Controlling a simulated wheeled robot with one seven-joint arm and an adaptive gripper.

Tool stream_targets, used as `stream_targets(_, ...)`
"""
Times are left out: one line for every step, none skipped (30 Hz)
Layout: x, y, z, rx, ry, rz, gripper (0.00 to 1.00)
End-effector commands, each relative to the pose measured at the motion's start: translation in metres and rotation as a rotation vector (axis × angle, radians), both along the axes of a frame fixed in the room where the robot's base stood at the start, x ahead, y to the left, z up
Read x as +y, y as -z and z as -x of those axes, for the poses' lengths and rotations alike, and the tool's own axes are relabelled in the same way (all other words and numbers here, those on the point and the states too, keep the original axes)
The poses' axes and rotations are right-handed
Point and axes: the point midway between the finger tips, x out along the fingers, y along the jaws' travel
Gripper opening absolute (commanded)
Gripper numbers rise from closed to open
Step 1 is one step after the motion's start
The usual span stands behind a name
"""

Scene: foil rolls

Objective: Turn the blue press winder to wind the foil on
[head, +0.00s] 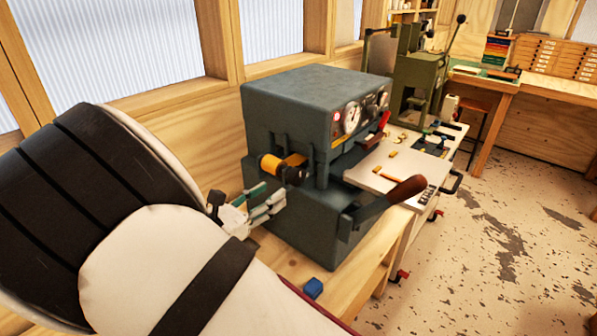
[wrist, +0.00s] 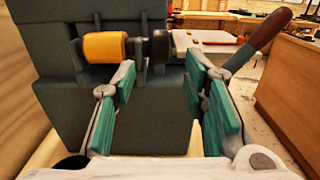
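The press (head: 290,115) is a dark blue-grey block machine on a wooden bench; its body also fills the middle of the wrist view (wrist: 60,100). An orange-gold foil roll (head: 269,164) sits on its near side, with a black winder knob (head: 295,172) at its end. In the wrist view the roll (wrist: 104,46) lies left and the knob (wrist: 158,47) lies beyond the gap between my fingers. My gripper (head: 266,197) is open and empty, its teal pads (wrist: 163,75) spread wide. It is below and short of the knob, apparently not touching it.
A lever with a brown handle (head: 405,189) sticks out at the press's right; it also shows in the wrist view (wrist: 268,28). A small blue block (head: 313,288) lies on the bench (head: 362,275). A green press (head: 418,85) stands behind.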

Motion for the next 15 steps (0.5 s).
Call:
stream_targets(-0.008,-0.001,-0.008,-0.001,0.003,0.001,0.40)
stream_targets(-0.011,-0.001,-0.012,0.000,0.004,0.000,0.40)
stream_targets(-0.017,-0.001,-0.019,-0.001,0.005,0.001,0.40)
stream_targets(-0.020,-0.001,-0.023,0.000,0.004,0.000,0.40)
stream_targets(-0.024,-0.001,-0.028,0.000,0.004,0.001,0.40)
stream_targets(-0.029,-0.001,-0.034,0.000,0.005,0.001,0.40)
stream_targets(-0.033,-0.001,-0.039,0.001,0.004,0.001,0.40)
stream_targets(-0.036,-0.001,-0.043,0.001,0.003,0.001,0.40)
stream_targets(-0.041,-0.001,-0.049,0.000,0.004,0.000,0.40)
stream_targets(-0.043,-0.001,-0.053,0.000,0.004,-0.001,0.40)
stream_targets(-0.046,-0.001,-0.057,0.000,0.003,-0.001,0.40)
stream_targets(-0.050,-0.001,-0.062,0.000,0.003,0.000,0.40)
stream_targets(-0.053,-0.001,-0.065,-0.001,0.003,-0.001,0.40)
stream_targets(-0.055,0.000,-0.068,0.000,0.003,-0.001,0.40)
stream_targets(-0.057,0.000,-0.072,0.001,0.002,-0.002,0.40)
